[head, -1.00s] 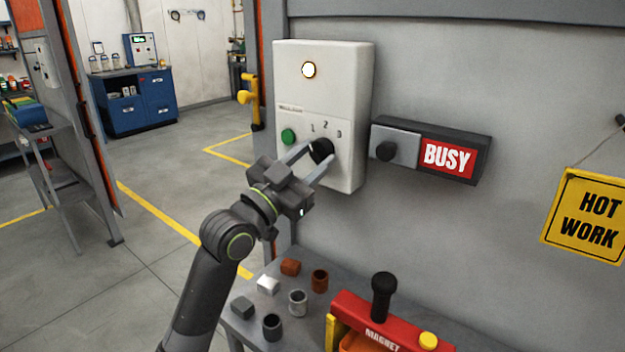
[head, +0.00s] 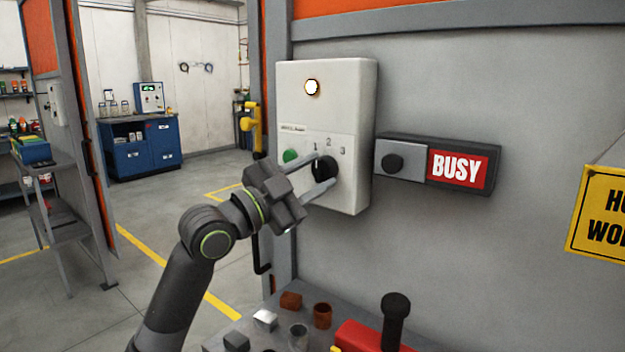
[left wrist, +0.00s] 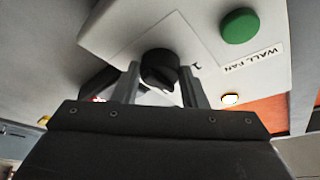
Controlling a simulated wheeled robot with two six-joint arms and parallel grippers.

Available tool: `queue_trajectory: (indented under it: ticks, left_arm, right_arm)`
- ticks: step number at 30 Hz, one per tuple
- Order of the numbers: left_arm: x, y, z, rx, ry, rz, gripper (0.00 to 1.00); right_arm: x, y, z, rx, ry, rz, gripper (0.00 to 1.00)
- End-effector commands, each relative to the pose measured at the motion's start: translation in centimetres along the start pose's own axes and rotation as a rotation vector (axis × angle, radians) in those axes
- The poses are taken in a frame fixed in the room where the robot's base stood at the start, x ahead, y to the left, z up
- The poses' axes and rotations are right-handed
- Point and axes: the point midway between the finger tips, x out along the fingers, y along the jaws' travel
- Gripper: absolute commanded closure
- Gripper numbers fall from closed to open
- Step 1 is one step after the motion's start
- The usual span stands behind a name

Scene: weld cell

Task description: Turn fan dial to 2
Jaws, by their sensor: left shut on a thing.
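The white fan control box (head: 350,110) is on the grey wall, with a lit round lamp, a green button (head: 290,156) and a black dial (head: 324,171) with marks 1, 2 and 3 around its top. My left gripper (head: 325,170) is shut on the dial, one finger on each side of it. The left wrist view shows the dial (left wrist: 160,68) between the fingers, the mark 1 beside it, the green button (left wrist: 240,26) and a "WALL FAN" label. I cannot tell which number the dial points to. My right gripper is out of view.
A grey and black unit with a knob and red BUSY sign (head: 457,168) is right of the box. A yellow hot work sign (head: 600,215) hangs farther right. Below, a bench holds small blocks, cups and a red magnet tool with a black knob (head: 396,305).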

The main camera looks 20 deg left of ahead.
Motion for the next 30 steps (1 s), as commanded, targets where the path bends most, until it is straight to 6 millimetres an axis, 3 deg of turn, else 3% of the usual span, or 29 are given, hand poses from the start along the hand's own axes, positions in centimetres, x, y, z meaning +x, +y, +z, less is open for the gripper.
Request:
queue_trajectory:
  ticks: [8,9,13,23,30]
  left_arm:
    - [0.0,0.1,0.1,-0.002,-0.003,0.002,0.84]
    - [0.0,0.1,0.1,-0.002,-0.002,0.002,0.58]
    - [0.0,0.0,0.1,-0.002,-0.002,0.001,0.41]
    - [-0.2,0.0,0.1,-0.001,-0.001,0.000,0.40]
    - [-2.6,0.0,0.2,0.004,-0.005,0.001,0.40]
  right_arm:
    - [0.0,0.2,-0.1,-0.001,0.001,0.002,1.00]
    - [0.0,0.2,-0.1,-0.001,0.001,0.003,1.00]
    - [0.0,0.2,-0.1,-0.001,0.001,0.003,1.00]
    - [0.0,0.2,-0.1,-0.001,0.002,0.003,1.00]
    - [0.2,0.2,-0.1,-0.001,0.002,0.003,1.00]
